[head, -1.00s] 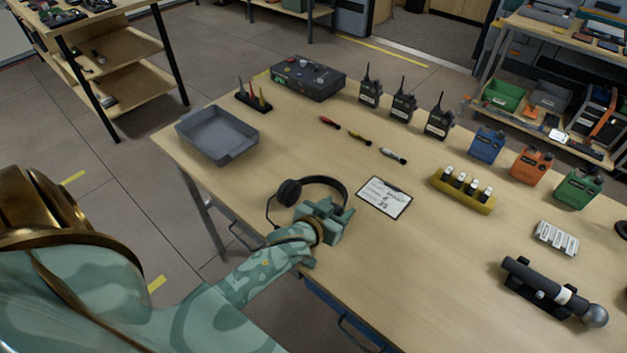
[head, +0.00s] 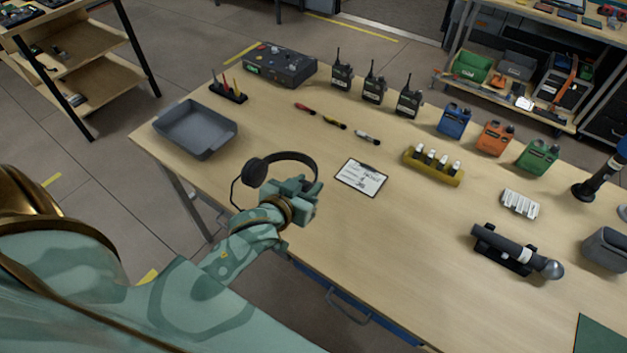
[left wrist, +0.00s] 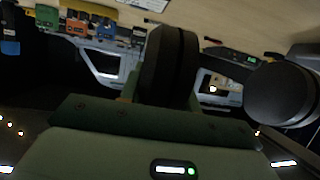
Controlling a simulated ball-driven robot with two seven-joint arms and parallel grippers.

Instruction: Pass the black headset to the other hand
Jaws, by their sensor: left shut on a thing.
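The black headset (head: 281,157) is at the near left part of the wooden table in the head view, with one ear cup to the left and its band arching over my left gripper (head: 305,191). My left gripper is shut on the headset and hides the other ear cup. In the left wrist view a dark ear cup (left wrist: 168,66) stands between the fingers, and the other ear cup (left wrist: 281,95) shows at the right. The headset looks held above the table. My right gripper is not in view.
A grey tray (head: 196,130) lies at the table's left end. A clipboard (head: 361,178) lies right of the headset. The near middle of the table is clear.

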